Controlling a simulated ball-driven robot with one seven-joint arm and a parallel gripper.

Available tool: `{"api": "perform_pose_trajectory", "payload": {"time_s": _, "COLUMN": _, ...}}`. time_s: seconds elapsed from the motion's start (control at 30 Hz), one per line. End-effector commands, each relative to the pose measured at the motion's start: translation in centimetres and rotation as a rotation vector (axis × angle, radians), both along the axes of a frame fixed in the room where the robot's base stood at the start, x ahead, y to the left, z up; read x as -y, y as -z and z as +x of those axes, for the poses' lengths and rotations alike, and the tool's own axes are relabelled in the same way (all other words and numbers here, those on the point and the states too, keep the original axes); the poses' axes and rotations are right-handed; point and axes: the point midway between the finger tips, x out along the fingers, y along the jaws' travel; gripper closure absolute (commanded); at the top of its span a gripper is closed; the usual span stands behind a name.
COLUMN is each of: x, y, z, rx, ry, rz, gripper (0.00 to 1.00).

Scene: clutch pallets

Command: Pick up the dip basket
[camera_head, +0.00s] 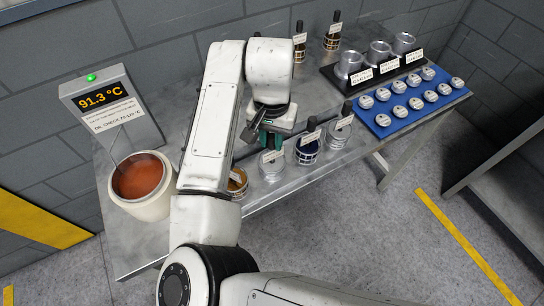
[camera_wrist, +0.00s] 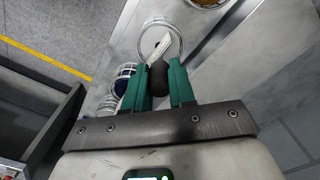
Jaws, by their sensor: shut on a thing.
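My gripper (camera_head: 271,139) is over the front edge of the metal bench, its teal fingers pointing down. In the wrist view my gripper (camera_wrist: 158,78) is shut on the black handle of a silvery dip basket (camera_wrist: 175,31). A white tag hangs by the handle. In the head view this basket (camera_head: 271,172) shows below the fingers, and its handle is mostly hidden by them. I cannot tell whether its bottom touches the bench. A dark blue basket (camera_head: 307,155) with a black handle stands just to its right; it also shows in the wrist view (camera_wrist: 124,74).
A gold-rimmed container (camera_head: 238,184) stands to the left. A silvery one (camera_head: 337,138) stands further right. A pot of orange-brown liquid (camera_head: 140,204) sits by a display (camera_head: 103,101) reading 91.3 °C. A blue tray (camera_head: 408,119) holds several round pieces. Two black-handled baskets stand behind.

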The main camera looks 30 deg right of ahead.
Motion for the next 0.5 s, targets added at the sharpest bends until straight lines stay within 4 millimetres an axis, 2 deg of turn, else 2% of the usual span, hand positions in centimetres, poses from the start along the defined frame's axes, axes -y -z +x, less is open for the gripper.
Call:
{"api": "perform_pose_trajectory", "payload": {"time_s": 0.27, "x": 0.0, "y": -1.0, "z": 0.1, "rx": 0.006, "ry": 0.0, "rz": -0.003, "gripper": 1.0}}
{"api": "perform_pose_trajectory", "payload": {"time_s": 0.5, "x": 0.0, "y": -3.1, "z": 0.1, "rx": 0.007, "ry": 0.001, "rz": -0.003, "gripper": 1.0}}
